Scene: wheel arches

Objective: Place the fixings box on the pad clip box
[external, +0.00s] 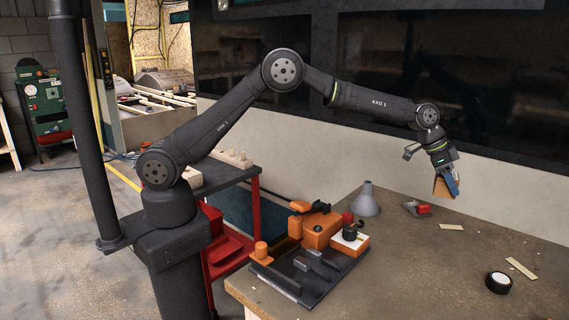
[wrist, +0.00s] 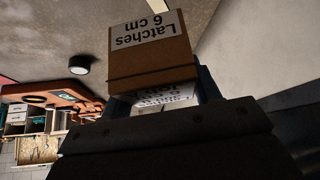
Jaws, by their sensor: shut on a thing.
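My gripper (external: 446,188) is shut on a brown cardboard box (external: 441,187) and holds it in the air above the right part of the workbench. In the wrist view my gripper (wrist: 163,97) has a finger at each side of the box (wrist: 150,62). An upside-down white label on it reads "Latches 6 cm". A second white label shows lower down between the fingers, partly hidden and hard to read. I cannot tell whether it is on the same box. No readable label marks a fixings box or a pad clip box.
The workbench (external: 420,270) carries a grey funnel (external: 365,203), a small red-and-grey tool (external: 417,208) and a black-and-white tape roll (external: 499,282). An orange fixture (external: 318,232) stands on a dark base at its left. The bench middle is mostly clear. A pale wall runs behind.

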